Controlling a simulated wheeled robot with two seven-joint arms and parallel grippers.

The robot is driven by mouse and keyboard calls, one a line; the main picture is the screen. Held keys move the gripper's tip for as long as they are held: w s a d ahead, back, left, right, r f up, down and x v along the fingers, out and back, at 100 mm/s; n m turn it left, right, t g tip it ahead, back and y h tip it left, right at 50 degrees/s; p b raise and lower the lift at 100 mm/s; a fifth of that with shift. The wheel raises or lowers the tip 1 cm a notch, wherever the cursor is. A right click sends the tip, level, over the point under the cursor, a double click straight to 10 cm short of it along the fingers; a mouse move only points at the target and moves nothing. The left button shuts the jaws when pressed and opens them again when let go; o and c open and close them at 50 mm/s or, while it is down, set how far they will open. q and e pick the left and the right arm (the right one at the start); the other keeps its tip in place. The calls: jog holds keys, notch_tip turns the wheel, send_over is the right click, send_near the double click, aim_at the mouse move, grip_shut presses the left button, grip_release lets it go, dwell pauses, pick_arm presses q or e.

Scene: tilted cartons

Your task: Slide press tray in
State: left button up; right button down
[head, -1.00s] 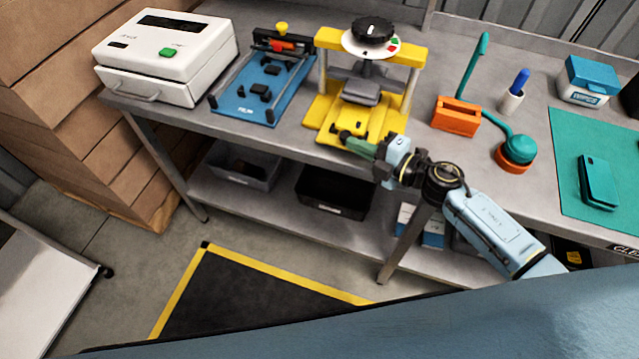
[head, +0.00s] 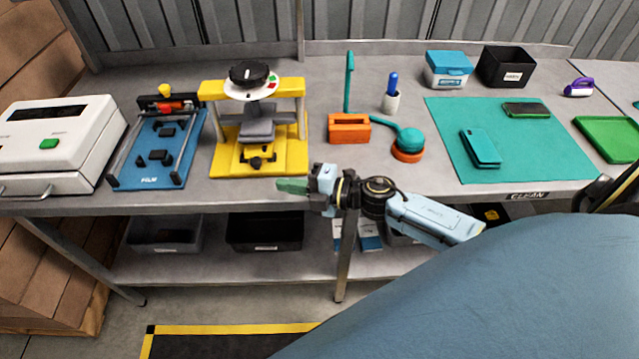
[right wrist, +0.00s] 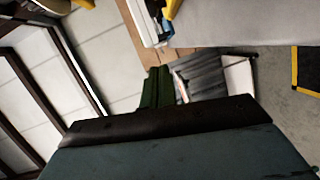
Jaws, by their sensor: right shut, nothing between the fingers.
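The yellow press (head: 290,92) stands on the bench left of centre, with a black dial on top and a grey pressing block (head: 257,130) under its crossbar. Its yellow tray area (head: 235,160) lies at the base, with a black handle (head: 257,164) near the front. How deep the tray sits is hard to tell. My right gripper (head: 280,186) is shut and empty, in front of the press and slightly right of the handle, apart from it. Its green fingers (right wrist: 157,88) are together in the right wrist view. My left gripper is not in view.
A blue film fixture (head: 150,175) and a white machine (head: 60,135) stand left of the press. An orange holder (head: 349,129) and a teal round-headed tool (head: 409,140) stand to its right, then a teal mat (head: 540,165). Bins sit on the lower shelf.

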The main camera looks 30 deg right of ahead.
jog(key=f+v, duration=0.1)
jog(key=v, duration=0.5)
jog(key=w+a+m+t+h, duration=0.1)
jog(key=w+a, duration=0.1)
jog(key=w+a+m+h+b, duration=0.1)
jog(key=w+a, duration=0.2)
jog(key=w+a+m+t+h, duration=0.1)
jog(key=w+a+h, duration=0.1)
jog(key=w, duration=0.1)
jog(key=shift+w+a+f+m+t+b, duration=0.1)
jog(key=shift+w+a+m+t+b, duration=0.15)
jog(key=shift+m+t+b, duration=0.05)
jog(key=shift+w+d+f, duration=0.15)
jog(key=shift+w+d, duration=0.05)
jog(key=shift+w, duration=0.4)
jog(key=shift+w+d+f, duration=0.15)
jog(key=shift+w+d, duration=0.05)
jog(key=shift+w, duration=0.35)
jog(key=shift+w+d+f, duration=0.15)
jog(key=shift+w+d, duration=0.15)
jog(key=shift+w, duration=0.4)
